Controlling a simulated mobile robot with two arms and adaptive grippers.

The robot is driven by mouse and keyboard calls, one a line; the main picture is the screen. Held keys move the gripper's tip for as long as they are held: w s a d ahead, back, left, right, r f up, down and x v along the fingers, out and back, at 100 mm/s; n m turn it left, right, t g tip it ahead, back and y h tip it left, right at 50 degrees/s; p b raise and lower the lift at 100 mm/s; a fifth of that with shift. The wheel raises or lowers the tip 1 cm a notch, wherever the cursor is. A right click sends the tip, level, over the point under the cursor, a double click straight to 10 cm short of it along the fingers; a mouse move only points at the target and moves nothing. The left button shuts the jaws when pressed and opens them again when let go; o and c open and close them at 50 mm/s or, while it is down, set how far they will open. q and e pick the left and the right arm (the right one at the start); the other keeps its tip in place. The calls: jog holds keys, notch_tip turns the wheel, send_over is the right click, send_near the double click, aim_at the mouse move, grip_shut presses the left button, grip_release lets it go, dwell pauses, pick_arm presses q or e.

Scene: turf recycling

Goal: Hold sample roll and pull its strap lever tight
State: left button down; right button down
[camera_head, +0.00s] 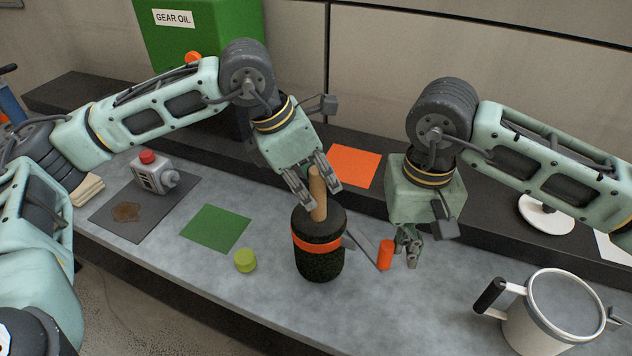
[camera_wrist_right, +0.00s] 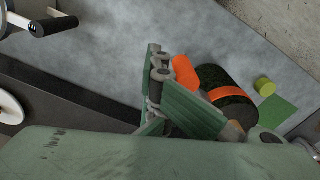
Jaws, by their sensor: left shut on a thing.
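The sample roll (camera_head: 322,262) is a dark, rough upright cylinder with an orange strap (camera_head: 318,244) around it and a tan wooden core (camera_head: 318,192) sticking up from its top. It stands on the grey bench. My left gripper (camera_head: 316,188) is shut on the core from above. The strap lever has an orange grip (camera_head: 386,254) and sticks out to the right of the roll on a thin metal arm. My right gripper (camera_head: 408,252) is just right of the orange grip. In the right wrist view the roll (camera_wrist_right: 229,95) and lever grip (camera_wrist_right: 185,73) lie beyond its fingers. Its finger gap is unclear.
A yellow-green cap (camera_head: 245,260) and a green square (camera_head: 215,227) lie left of the roll. A metal pot (camera_head: 555,315) stands at front right. An orange square (camera_head: 354,166) lies behind.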

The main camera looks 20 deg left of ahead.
pick_arm(q)
jog(key=shift+f, duration=0.1)
pick_arm(e)
jog(key=shift+s+a+m, duration=0.7)
jog(key=shift+s+a, duration=0.15)
jog(key=shift+a, duration=0.05)
jog(key=shift+a, duration=0.1)
jog(key=shift+s+a+m, duration=0.3)
jog(key=shift+a+m, duration=0.15)
jog(key=shift+a, duration=0.1)
jog(key=shift+s+a+m, duration=0.25)
jog(key=shift+a+m, duration=0.2)
jog(key=shift+a, duration=0.05)
jog(key=shift+s+a+f+m, duration=0.15)
jog(key=shift+a+m, duration=0.25)
jog(key=shift+a, duration=0.25)
jog(key=shift+s+a+r+m, duration=0.1)
jog(key=shift+a+m, duration=0.3)
jog(key=shift+a, duration=0.25)
jog(key=c, duration=2.5)
grip_release()
